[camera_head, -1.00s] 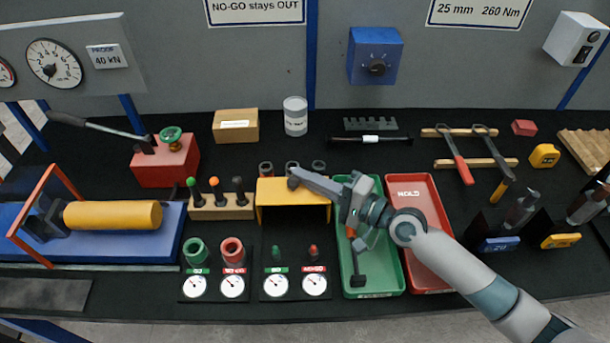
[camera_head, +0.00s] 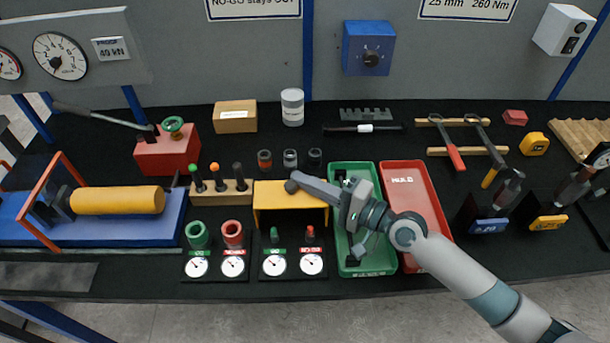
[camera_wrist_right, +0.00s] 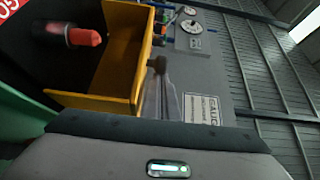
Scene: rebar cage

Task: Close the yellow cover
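The yellow cover (camera_head: 290,193) stands raised above a small gauge panel at the middle of the bench. Its broad panel and two side walls show, with its open side toward the front. Below it are a green and a red plug and two dials (camera_head: 292,265). My right gripper (camera_head: 292,186) reaches in from the right, its fingers together and their dark tip at the cover's upper back edge. In the right wrist view, the yellow cover (camera_wrist_right: 122,55) lies beside the fingers (camera_wrist_right: 156,85); exact contact cannot be told. My left gripper is not in view.
The green tray (camera_head: 352,264) lies beneath my right arm, with the red tray (camera_head: 424,205) beside it. A wooden tool block (camera_head: 220,194) is left of the cover. Several sockets (camera_head: 290,158) stand behind it. The dark bench in front of the gauges is clear.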

